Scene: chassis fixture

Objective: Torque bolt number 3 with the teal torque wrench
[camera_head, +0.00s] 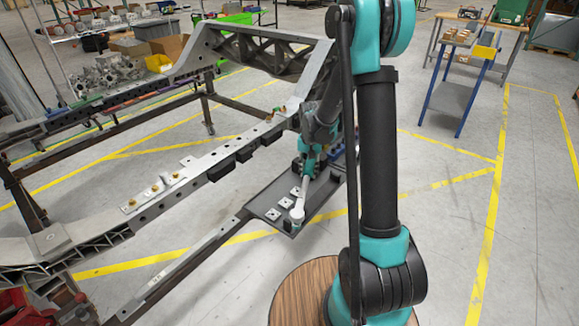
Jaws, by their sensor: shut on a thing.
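My gripper (311,152) is shut on the teal torque wrench (304,190), above a dark tray beside the chassis rail. The wrench's pale shaft slants down from the gripper to a round head (297,215) over the tray's near end. I cannot tell whether the wrench touches the tray. Several brass-coloured bolts stand on the chassis (205,161): one group (155,188) on a plate at the left, another (277,111) near the raised end. No bolt numbers are readable, so I cannot tell which is number 3. My arm hides part of the chassis and the gripper's fingers.
The dark tray (262,207) holds several small pale square blocks. Dark stand legs (207,115) carry the chassis. A shelf with bins stands at the back left. A blue-legged cart (452,97) and a workbench stand at the back right. The floor at the right is clear.

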